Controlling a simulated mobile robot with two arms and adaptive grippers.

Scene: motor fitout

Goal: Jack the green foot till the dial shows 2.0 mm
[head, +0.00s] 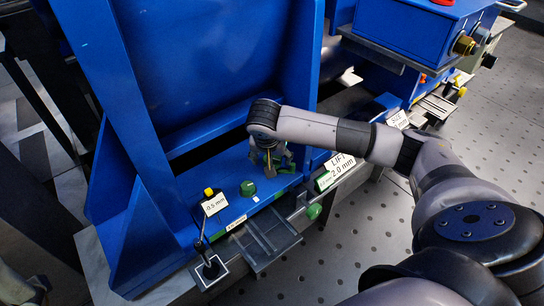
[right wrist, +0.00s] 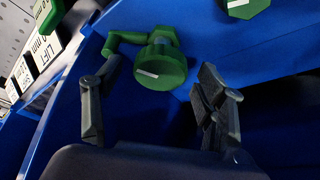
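The left finger is close to the crank; contact cannot be told. In the head view my right gripper (head: 270,166) points down over the blue base ledge, largely covering this foot. A second green foot (head: 248,188) stands to its left. A green-edged readout (head: 325,181) sits by the "LIFT 2.0 mm" card (head: 342,163); its value is illegible. My left gripper is not in view.
A "0.5 mm" card (head: 215,204) stands by a yellow-topped piece (head: 208,191) and a thin stand (head: 210,268). A grey slotted tray (head: 265,239) and a green knob (head: 314,211) are at the front edge. Blue upright panels (head: 210,65) rise behind the gripper.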

